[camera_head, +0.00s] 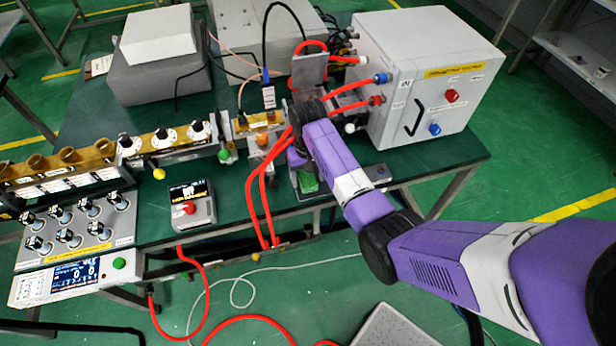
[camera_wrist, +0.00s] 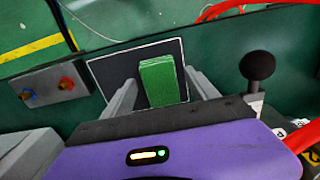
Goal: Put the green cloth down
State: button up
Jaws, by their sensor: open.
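The green cloth (camera_wrist: 163,82) is a folded rectangle over a dark square pad (camera_wrist: 112,70) with a pale border in the wrist view. My gripper (camera_wrist: 160,77) is open, with one grey finger to each side of the cloth and visible gaps between. The cloth looks to be resting on the pad, not gripped. In the head view a small part of the green cloth (camera_head: 309,183) shows beneath my purple arm near the table's front edge; my gripper's fingers are mostly hidden there.
A grey cabinet (camera_head: 395,85) with coloured plugs stands behind my arm. Red hoses (camera_head: 262,200) hang just left of it. A small grey box (camera_wrist: 49,84) with red and blue knobs lies beside the pad. A black ball knob (camera_wrist: 257,66) stands right of the fingers.

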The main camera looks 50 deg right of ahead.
aim_at(308, 179)
notch_tip(308, 179, up, 12)
jog(key=s+a+f+n+t+h, duration=0.1)
jog(key=s+a+f+t, duration=0.1)
jog(key=a+f, duration=0.25)
jog(key=s+a+f+n+t, duration=0.1)
jog(key=s+a+f, duration=0.2)
jog(key=f, duration=0.3)
jog(key=s+a+f+n+t, duration=0.1)
jog(key=s+a+f+t, duration=0.1)
jog(key=s+a+t, duration=0.4)
jog(key=s+a+r+n+t, duration=0.2)
jog(key=s+a+r+t, duration=0.1)
jog(key=s+r, duration=0.7)
jog(key=s+a+r+n+t+y, duration=0.1)
jog(key=s+a+r+t, duration=0.2)
jog(key=s+r, duration=0.7)
notch_tip(308, 179, up, 5)
jog(key=a, duration=0.2)
jog(key=shift+a+n, duration=0.3)
jog(key=shift+n, duration=0.1)
jog(key=shift+f, duration=0.1)
jog(key=shift+o, duration=0.5)
notch_tip(308, 179, down, 5)
jog(key=b, duration=0.5)
jog(key=shift+f, duration=0.2)
jog(key=shift+r, duration=0.15)
